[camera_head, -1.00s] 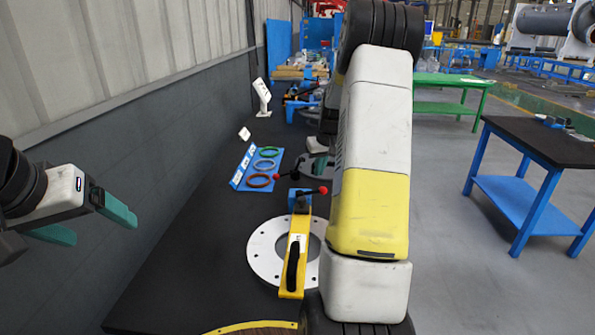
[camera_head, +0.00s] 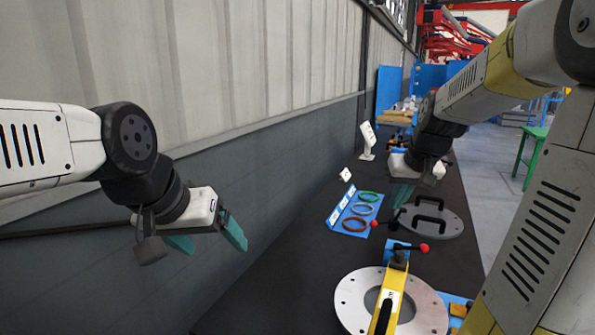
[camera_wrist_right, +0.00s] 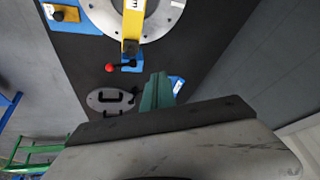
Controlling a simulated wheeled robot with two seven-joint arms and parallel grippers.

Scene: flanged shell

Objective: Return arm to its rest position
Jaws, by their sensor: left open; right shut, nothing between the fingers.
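My left gripper (camera_head: 208,241) hangs at the left of the head view, in front of the grey wall. Its teal fingers are spread and empty, clear of the table. My right gripper (camera_head: 402,193) points down over the far part of the table, beside the grey cover plate with black handles (camera_head: 452,221) in the picture. Its teal fingers are together with nothing between them; they also show in the right wrist view (camera_wrist_right: 157,92). My right arm crosses the right side of the head view and hides part of the table there.
A white flange ring (camera_head: 351,299) lies on the dark table (camera_head: 270,295), with a yellow bar (camera_head: 389,306) across it and a blue clamp with red-tipped levers (camera_head: 397,250). A blue rack (camera_head: 336,213) holds green, blue and brown rings. The wall (camera_head: 290,155) runs along the left.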

